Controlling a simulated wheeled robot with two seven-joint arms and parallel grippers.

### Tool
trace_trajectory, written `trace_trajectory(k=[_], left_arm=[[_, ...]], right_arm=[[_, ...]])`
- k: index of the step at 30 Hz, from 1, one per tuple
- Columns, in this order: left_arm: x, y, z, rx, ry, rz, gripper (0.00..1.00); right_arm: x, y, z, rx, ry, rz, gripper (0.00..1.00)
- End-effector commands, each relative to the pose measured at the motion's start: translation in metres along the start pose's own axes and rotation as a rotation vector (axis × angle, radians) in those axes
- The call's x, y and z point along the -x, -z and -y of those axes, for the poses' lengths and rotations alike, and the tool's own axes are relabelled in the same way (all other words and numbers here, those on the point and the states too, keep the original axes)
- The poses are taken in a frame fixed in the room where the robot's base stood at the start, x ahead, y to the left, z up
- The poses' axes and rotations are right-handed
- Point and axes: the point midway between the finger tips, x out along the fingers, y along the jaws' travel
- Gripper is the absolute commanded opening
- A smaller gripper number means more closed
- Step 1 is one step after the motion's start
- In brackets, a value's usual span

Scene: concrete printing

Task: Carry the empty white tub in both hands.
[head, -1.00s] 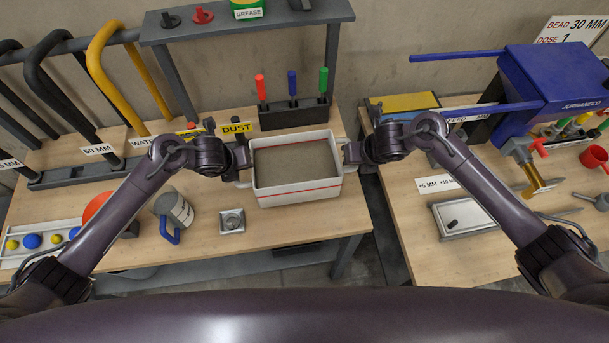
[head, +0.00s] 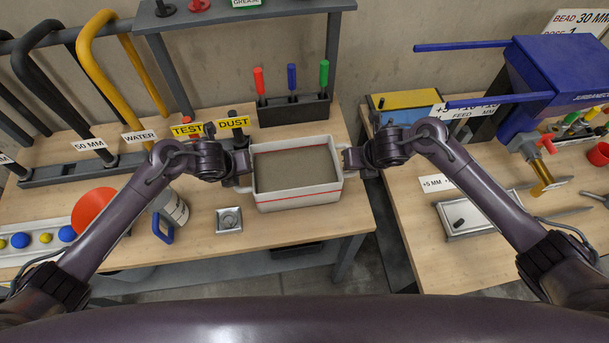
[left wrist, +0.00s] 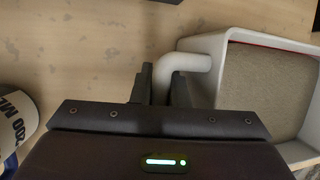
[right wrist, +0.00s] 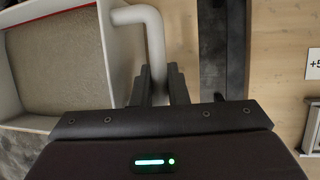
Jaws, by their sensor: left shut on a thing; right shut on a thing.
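The white tub (head: 298,199), with a red line round it, is level between my two grippers above the left bench, near its right end. Inside is a flat grey-brown speckled surface (head: 296,167) below the rim; it looks filled rather than bare white. My left gripper (head: 240,164) is shut on the tub's left handle, also seen in the left wrist view (left wrist: 185,62). My right gripper (head: 350,160) is shut on the right handle, which shows in the right wrist view (right wrist: 150,30). I cannot tell how far the tub's base is from the bench top.
A black rack with coloured-handled tools (head: 293,108) stands behind the tub. A small metal dish (head: 229,220) and a labelled mug (head: 170,212) are left of it.

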Motion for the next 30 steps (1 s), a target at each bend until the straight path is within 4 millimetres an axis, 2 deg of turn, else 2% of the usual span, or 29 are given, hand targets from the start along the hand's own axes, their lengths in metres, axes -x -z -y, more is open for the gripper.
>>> trace_trajectory(k=[1, 2, 3, 7, 15, 19, 30], left_arm=[[-0.001, -0.004, 0.001, 0.003, 0.004, 0.011, 0.00], [-0.004, 0.001, -0.002, 0.001, -0.003, 0.001, 0.15], [-0.003, 0.001, -0.002, 0.001, -0.003, 0.000, 0.21], [-0.002, 0.001, -0.001, 0.001, -0.002, 0.000, 0.36], [-0.002, 0.001, -0.001, 0.000, 0.000, 0.000, 0.36], [0.008, 0.000, -0.001, 0.000, 0.001, 0.002, 0.36], [0.081, 0.000, -0.001, -0.004, 0.001, 0.005, 0.36]], right_arm=[[-0.001, -0.004, 0.000, -0.002, -0.002, 0.013, 0.00], [-0.004, 0.001, 0.002, -0.001, 0.003, 0.001, 0.15], [-0.002, 0.001, 0.002, -0.001, 0.003, 0.001, 0.20], [-0.002, 0.001, 0.002, -0.001, 0.002, 0.000, 0.36], [-0.002, 0.001, 0.001, 0.000, 0.001, 0.000, 0.36], [-0.002, 0.001, 0.001, 0.000, 0.000, 0.000, 0.36], [-0.002, 0.001, 0.000, 0.000, 0.000, 0.000, 0.36]])
